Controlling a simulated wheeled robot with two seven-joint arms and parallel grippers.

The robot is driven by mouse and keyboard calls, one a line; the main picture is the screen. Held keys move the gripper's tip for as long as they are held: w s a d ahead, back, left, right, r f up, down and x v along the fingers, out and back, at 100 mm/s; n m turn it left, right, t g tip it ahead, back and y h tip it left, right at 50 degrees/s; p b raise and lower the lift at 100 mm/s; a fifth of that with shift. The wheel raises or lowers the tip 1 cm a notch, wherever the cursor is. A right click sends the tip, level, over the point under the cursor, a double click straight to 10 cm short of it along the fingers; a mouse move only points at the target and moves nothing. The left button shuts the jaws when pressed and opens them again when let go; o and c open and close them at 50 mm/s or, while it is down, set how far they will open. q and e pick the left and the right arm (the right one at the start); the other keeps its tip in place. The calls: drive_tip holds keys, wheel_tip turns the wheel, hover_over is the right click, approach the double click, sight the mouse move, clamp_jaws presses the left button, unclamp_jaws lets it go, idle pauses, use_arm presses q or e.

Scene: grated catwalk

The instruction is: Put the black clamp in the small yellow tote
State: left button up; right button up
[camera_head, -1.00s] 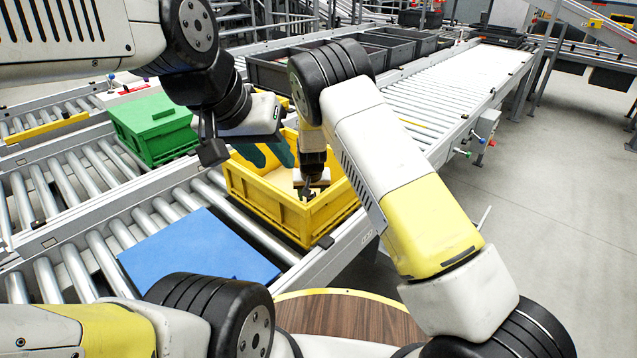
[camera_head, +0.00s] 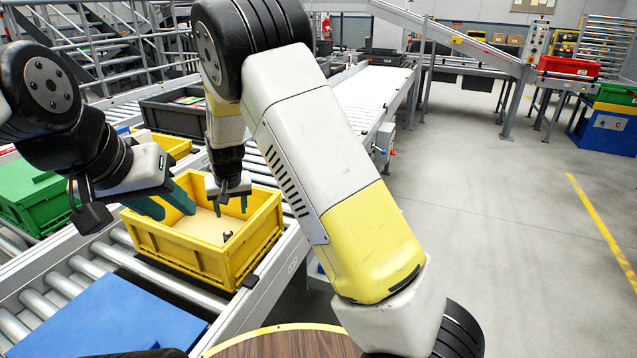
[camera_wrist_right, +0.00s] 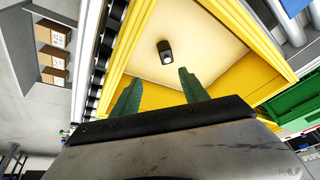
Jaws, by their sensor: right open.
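The black clamp (camera_head: 227,236) is a small dark piece lying on the pale floor of the front yellow tote (camera_head: 203,262). In the right wrist view the clamp (camera_wrist_right: 165,50) lies beyond my fingertips, apart from them, with the tote's yellow wall (camera_wrist_right: 243,78) beside it. My right gripper (camera_head: 231,204) is open and empty, pointing down over the tote. Its green fingers (camera_wrist_right: 158,78) stand apart in the wrist view. My left gripper (camera_head: 168,204) is open and empty at the tote's back left rim; whether it touches the rim is unclear.
A blue panel (camera_head: 110,318) lies on the rollers in front. A green tote (camera_head: 36,196) stands at the left. Part of another yellow tote (camera_head: 172,144) shows behind the grippers, with a grey tote (camera_head: 172,116) beyond. The floor at the right is open.

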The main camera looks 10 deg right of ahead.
drive_tip(key=s+d+r+m+y, duration=0.1)
drive_tip(key=s+d+r, duration=0.6)
drive_tip(key=d+r, duration=0.15)
drive_tip(key=s+d+r+y, duration=0.1)
drive_tip(key=s+d+r, duration=0.55)
drive_tip(key=r, duration=0.35)
drive_tip(key=s+d+r+t, duration=0.1)
drive_tip(key=s+d, duration=0.3)
drive_tip(key=s, duration=0.4)
drive_tip(key=s+d+r+t+h, duration=0.1)
drive_tip(key=s+d+r, duration=0.2)
drive_tip(key=s+d, duration=0.2)
drive_tip(key=s, duration=0.3)
drive_tip(key=shift+s+d, duration=0.3)
drive_tip(key=shift+s, duration=0.1)
